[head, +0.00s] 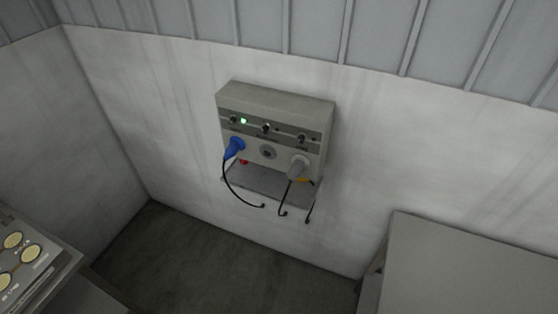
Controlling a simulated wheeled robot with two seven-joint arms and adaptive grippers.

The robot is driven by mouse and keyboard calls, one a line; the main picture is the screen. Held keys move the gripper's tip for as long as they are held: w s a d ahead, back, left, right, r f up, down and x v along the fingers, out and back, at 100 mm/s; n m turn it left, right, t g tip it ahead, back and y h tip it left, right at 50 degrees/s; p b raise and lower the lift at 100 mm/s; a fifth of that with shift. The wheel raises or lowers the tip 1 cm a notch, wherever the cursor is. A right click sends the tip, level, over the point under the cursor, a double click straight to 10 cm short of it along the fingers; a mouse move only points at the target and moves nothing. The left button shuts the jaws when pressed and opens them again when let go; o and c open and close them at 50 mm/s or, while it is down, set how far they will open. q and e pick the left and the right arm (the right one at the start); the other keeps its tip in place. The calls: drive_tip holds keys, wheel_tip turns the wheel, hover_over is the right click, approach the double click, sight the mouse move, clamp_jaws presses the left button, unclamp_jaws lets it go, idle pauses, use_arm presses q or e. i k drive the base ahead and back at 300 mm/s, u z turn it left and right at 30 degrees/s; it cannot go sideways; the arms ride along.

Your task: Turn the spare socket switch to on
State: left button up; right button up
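A grey socket box (275,98) is mounted on the white wall. Its front has three small dark switches: a left one (233,119), a middle one (266,128) and a right one (302,138). A green light (243,121) glows beside the left switch. A blue plug (234,147) sits below the left switch and a grey plug (297,167) below the right one. The middle socket (268,152) is empty, with no plug in it. The switch positions are too small to tell. Neither of my grippers is in view.
A shelf or plate (262,183) under the box has dark cables hanging from it, with small red and yellow items there. A grey cabinet (470,265) stands at the lower right. A panel with round yellowish buttons (30,253) is at the lower left. The floor between is clear.

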sight(301, 138)
drive_tip(key=z, duration=1.85)
drive_tip(key=k, duration=1)
drive_tip(key=u, duration=2.05)
drive_tip(key=i, duration=0.5)
drive_tip(key=u, duration=0.05)
